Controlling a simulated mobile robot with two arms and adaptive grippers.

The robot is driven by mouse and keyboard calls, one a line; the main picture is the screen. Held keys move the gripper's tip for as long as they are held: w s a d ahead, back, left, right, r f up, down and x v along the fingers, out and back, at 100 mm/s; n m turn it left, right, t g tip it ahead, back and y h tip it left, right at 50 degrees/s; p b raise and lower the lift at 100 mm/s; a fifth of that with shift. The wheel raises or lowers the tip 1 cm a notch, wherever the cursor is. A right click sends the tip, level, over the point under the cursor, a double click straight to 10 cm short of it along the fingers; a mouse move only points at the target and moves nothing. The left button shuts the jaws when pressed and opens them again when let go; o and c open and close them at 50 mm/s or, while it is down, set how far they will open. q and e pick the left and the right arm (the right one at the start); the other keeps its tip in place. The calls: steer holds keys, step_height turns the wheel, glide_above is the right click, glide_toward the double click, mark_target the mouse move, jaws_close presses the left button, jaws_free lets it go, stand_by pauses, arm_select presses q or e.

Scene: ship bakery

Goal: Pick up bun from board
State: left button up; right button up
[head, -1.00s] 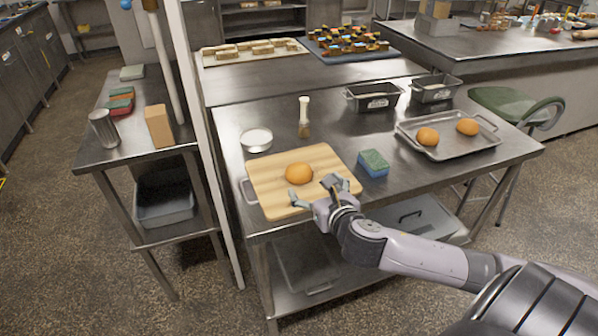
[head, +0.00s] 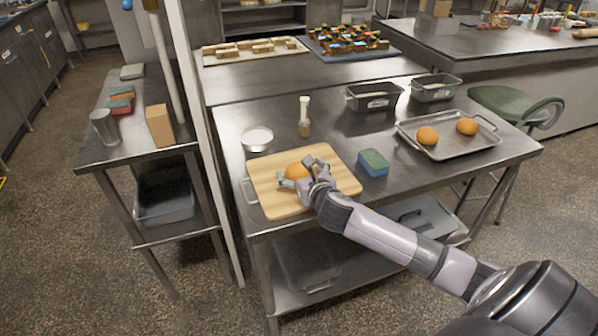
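The orange-brown bun (head: 294,171) sits on the light wooden board (head: 262,199) at the near left of the steel table. My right gripper (head: 296,176) reaches in from the right, low over the board, with its fingers on either side of the bun. The gripper hides the bun's near side. I cannot tell whether the fingers press on it or stand just apart. The bun appears to rest on the board. My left gripper is not in view.
A metal tray (head: 452,149) with two buns is at the right, and dark tins (head: 373,97) are at the back.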

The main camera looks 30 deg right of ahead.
steer(key=shift+s, duration=0.1)
steer(key=shift+c, duration=0.2)
steer(key=c, duration=1.2)
